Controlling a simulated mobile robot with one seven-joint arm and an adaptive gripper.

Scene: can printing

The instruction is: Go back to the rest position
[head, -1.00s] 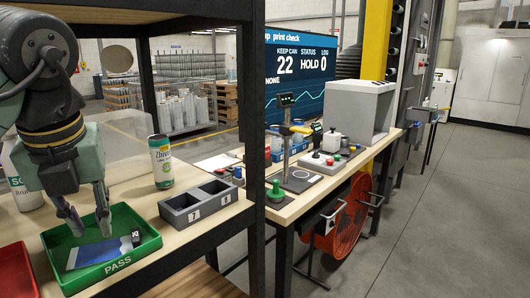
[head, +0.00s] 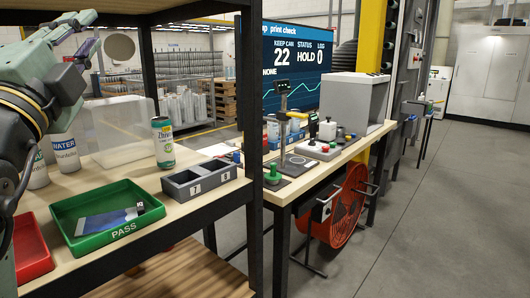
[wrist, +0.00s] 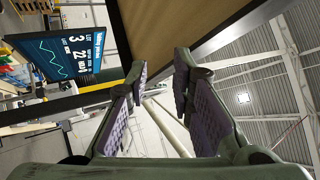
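My gripper (wrist: 160,85) shows in the wrist view with its two fingers apart and nothing between them. Behind them are the shelf's underside and the roof. A blue-and-white flat card or pouch (head: 105,219) lies in the green PASS tray (head: 125,232) on the workbench shelf, apart from the arm.
A red tray (head: 32,250), two white cans (head: 66,152), a green-and-white can (head: 163,142) and a grey two-slot holder (head: 199,178) share the shelf. A dark shelf post (head: 252,120) stands to the right. The screen (head: 295,65) reads HOLD. Floor at right is clear.

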